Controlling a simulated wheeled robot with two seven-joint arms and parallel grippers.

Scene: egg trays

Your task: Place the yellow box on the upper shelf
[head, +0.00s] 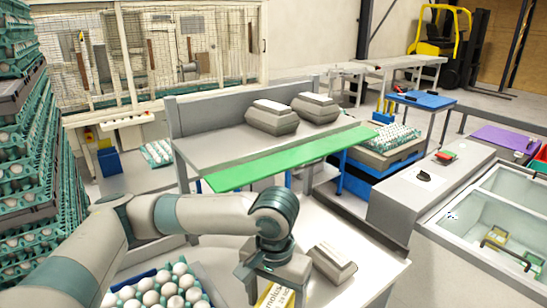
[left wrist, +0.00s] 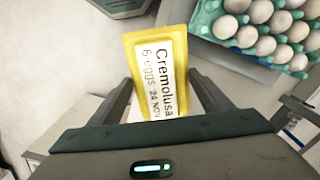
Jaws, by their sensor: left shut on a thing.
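The yellow box (head: 273,297) has a white label and shows at the bottom edge of the head view, partly cut off. In the left wrist view the yellow box (left wrist: 132,45) lies between the fingers, its label reading "Cremolusa 6 eggs". My left gripper (head: 275,284) is shut on it, pointing down over the white table; the left wrist view shows the fingers (left wrist: 162,82) on either side of it. The upper shelf (head: 213,147) is grey with a green front strip (head: 290,160), beyond and above the gripper. My right gripper is not in view.
Two grey egg boxes (head: 272,118) (head: 316,108) stand on the shelf's back part; its left part is clear. Another grey box (head: 333,262) lies on the table right of the gripper. An egg tray (head: 205,302) is left of it. Tall egg stacks (head: 45,190) stand at left.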

